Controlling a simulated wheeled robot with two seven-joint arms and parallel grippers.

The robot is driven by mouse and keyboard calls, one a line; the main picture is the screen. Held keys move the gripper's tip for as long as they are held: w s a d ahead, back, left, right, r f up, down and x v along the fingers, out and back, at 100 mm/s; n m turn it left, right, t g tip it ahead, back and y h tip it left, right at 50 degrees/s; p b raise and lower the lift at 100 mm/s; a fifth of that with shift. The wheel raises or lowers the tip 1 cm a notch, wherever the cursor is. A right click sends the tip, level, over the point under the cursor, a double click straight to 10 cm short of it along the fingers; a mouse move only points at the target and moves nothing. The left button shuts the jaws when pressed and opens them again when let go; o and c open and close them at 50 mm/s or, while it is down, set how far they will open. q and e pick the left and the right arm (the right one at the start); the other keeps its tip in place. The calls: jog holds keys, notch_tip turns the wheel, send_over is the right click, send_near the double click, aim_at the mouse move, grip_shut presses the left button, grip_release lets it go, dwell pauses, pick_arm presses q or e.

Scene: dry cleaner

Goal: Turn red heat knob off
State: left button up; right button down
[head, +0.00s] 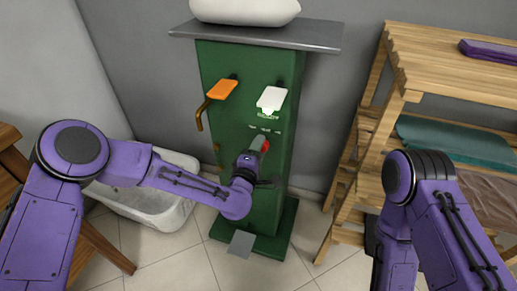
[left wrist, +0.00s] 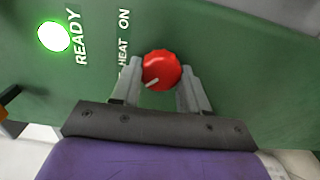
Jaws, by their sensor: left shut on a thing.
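The red heat knob (left wrist: 161,70) sits on the front of the green machine (head: 226,134), beside the printed words HEAT ON. Its pale pointer mark points toward the lower left in the left wrist view. My left gripper (left wrist: 160,84) has one finger on each side of the knob and is shut on it. In the head view, the left gripper (head: 259,143) reaches the machine front and hides part of the knob (head: 265,146). A lit green READY light (left wrist: 54,37) shows near the label. My right arm is at the right of the head view; its gripper is out of view.
An orange lever (head: 222,89) and a white lever (head: 271,98) stick out above the knob. A grey pedal (head: 241,244) is at the machine's foot. A white tub (head: 150,205) stands left; a wooden rack (head: 405,75) stands right.

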pick_arm(q)
jog(key=o, duration=1)
jog(key=shift+o, duration=0.2)
jog(key=v, duration=1)
jog(key=shift+s, duration=0.25)
jog(key=shift+a, duration=0.1)
